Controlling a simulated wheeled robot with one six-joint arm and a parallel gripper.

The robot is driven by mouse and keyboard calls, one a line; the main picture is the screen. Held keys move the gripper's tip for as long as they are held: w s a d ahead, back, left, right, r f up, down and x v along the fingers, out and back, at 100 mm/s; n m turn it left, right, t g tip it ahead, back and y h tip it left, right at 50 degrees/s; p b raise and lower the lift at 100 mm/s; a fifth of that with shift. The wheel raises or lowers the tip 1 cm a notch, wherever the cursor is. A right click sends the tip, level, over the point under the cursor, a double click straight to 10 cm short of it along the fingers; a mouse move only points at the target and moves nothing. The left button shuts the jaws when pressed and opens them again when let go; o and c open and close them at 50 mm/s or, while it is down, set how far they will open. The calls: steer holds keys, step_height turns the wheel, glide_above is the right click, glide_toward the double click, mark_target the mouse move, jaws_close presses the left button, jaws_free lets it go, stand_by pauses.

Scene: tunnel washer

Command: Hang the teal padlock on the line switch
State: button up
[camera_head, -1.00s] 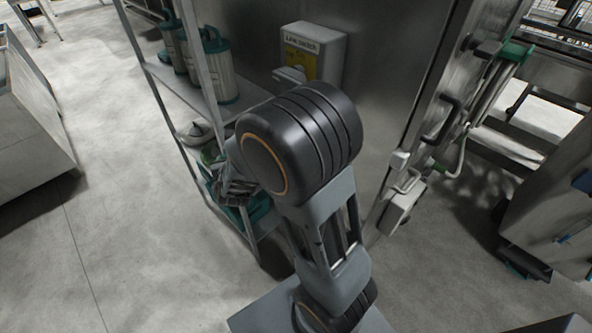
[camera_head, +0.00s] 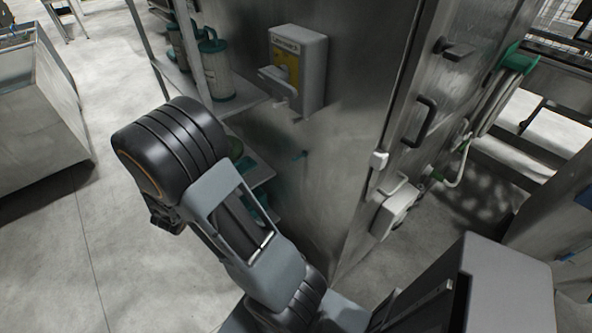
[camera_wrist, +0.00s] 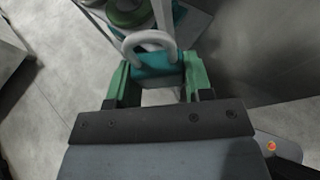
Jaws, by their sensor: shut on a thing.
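The line switch (camera_head: 297,68) is a pale grey box with a yellow label and a protruding handle, mounted on the grey metal wall panel in the head view. My gripper (camera_wrist: 156,80) shows in the wrist view with green fingers shut on the teal padlock (camera_wrist: 152,64). The padlock's pale grey shackle points away from the gripper and looks closed or nearly so; I cannot tell which. In the head view my arm hides the gripper and padlock. The wrist view does not show the line switch.
A metal shelf rack (camera_head: 247,104) with teal-and-white canisters (camera_head: 217,69) stands left of the switch. A door handle (camera_head: 421,121) and a white box (camera_head: 396,211) project from the panel edge to the right. Open floor (camera_head: 125,250) lies at the left.

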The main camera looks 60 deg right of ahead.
mark_target(305, 164)
steer(key=s+d+f+m+g, duration=0.2)
steer(key=s+d+m+g, duration=0.1)
steer(key=s+m+g, duration=0.1)
steer(key=s+d+f+m+g, duration=0.1)
steer(key=s+d+m+g, duration=0.2)
steer(key=s+g, duration=0.3)
steer(key=shift+s+d+f+m, duration=0.25)
steer(key=shift+s+f+m, duration=0.1)
steer(key=shift+s+m, duration=0.65)
steer(key=shift+s, duration=0.1)
steer(key=s+d+p, duration=0.1)
steer(key=s+d, duration=0.1)
steer(key=d, duration=0.3)
steer(key=s+d, duration=0.2)
steer(key=d, duration=0.4)
steer(key=s+d+p, duration=0.1)
steer(key=d, duration=0.5)
steer(key=shift+s+d+r+p, duration=0.1)
steer(key=shift+s+d+p, duration=0.1)
steer(key=shift+s+p, duration=0.15)
steer(key=shift+a+f, duration=0.15)
steer(key=shift+f, duration=0.5)
